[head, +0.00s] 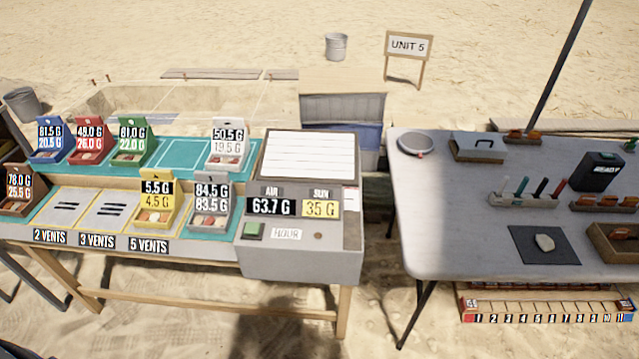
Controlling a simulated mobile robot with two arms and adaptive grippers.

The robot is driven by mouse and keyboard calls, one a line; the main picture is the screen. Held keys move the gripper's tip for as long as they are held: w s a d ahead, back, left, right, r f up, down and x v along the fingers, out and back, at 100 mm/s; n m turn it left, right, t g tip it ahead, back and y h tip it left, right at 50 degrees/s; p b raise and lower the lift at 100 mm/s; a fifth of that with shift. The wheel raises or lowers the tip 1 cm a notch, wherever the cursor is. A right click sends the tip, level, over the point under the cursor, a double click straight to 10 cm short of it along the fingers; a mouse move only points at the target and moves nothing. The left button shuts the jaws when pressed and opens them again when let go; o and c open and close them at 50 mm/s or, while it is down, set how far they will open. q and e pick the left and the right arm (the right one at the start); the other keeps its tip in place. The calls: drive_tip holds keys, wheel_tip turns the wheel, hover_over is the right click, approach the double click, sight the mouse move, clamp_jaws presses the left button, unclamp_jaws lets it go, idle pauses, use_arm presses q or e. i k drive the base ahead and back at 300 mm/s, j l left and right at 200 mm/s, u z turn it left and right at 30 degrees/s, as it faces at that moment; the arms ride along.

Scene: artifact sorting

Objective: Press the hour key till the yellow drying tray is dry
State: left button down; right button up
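The yellow drying tray (154,218) stands in the front row of the left bench, over the section labelled "5 VENTS". Its card reads 5.5 G above 4.5 G, and a small pale piece lies in it. The hour key is a green square button (254,230) beside the "HOUR" label on the grey console (301,263) at the bench's right end. The console displays read AIR 63.7 G and SUN 35 G. Neither of my grippers shows in the head view.
Blue (48,155), red (88,155), green (134,155), white (226,162), grey (210,216) and brown (20,204) trays stand on the same bench. A grey table (440,230) with tools stands to the right, beyond a sandy gap.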

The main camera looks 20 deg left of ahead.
sight(162, 198)
drive_tip(key=u, duration=1.65)
